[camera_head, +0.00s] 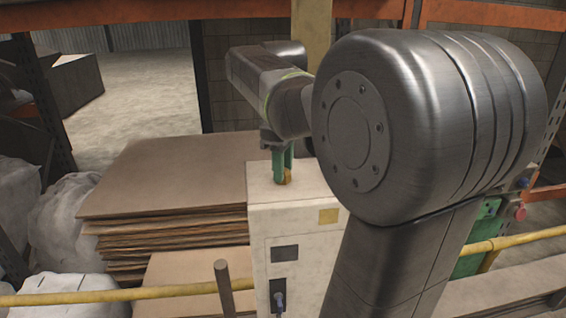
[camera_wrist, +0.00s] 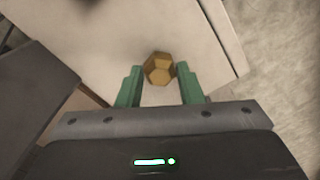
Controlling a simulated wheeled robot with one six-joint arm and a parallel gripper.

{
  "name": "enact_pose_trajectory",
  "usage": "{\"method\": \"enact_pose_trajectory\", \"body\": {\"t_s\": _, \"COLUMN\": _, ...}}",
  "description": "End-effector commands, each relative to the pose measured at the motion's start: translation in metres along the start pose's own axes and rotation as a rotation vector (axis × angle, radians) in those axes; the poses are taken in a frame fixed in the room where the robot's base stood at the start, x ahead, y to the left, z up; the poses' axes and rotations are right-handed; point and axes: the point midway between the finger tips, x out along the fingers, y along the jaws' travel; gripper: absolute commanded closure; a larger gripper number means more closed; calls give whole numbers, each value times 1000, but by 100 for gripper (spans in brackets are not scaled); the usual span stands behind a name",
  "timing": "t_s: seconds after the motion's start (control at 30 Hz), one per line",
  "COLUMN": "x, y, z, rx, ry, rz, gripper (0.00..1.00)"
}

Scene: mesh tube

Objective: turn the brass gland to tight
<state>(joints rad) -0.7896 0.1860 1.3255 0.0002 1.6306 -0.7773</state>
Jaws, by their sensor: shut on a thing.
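The brass gland (camera_head: 286,180) sits on the top of a pale cabinet (camera_head: 262,220). In the wrist view the gland (camera_wrist: 159,69) shows as a six-sided brass piece between my fingertips. My gripper (camera_head: 283,176) points straight down with its green fingers at the gland, and is shut on it. The wrist view shows the two green fingers of my gripper (camera_wrist: 158,74), one on each side of the gland. The lower part of the gland is partly hidden by the fingers in the head view.
A stack of brown sheets (camera_head: 170,185) stands left of the cabinet. A yellow rail (camera_head: 120,297) runs across the front. White wrapped bundles (camera_head: 72,225) lie at the far left. My own arm hides much of the right side.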

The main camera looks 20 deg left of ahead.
Motion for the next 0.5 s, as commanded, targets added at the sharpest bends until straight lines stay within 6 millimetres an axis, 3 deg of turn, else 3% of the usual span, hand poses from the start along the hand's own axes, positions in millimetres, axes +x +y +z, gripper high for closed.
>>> {"method": "enact_pose_trajectory", "body": {"t_s": 0.5, "x": -1, "y": 0, "z": 0, "rx": 490, "ry": 1, "rz": 2, "gripper": 89}}
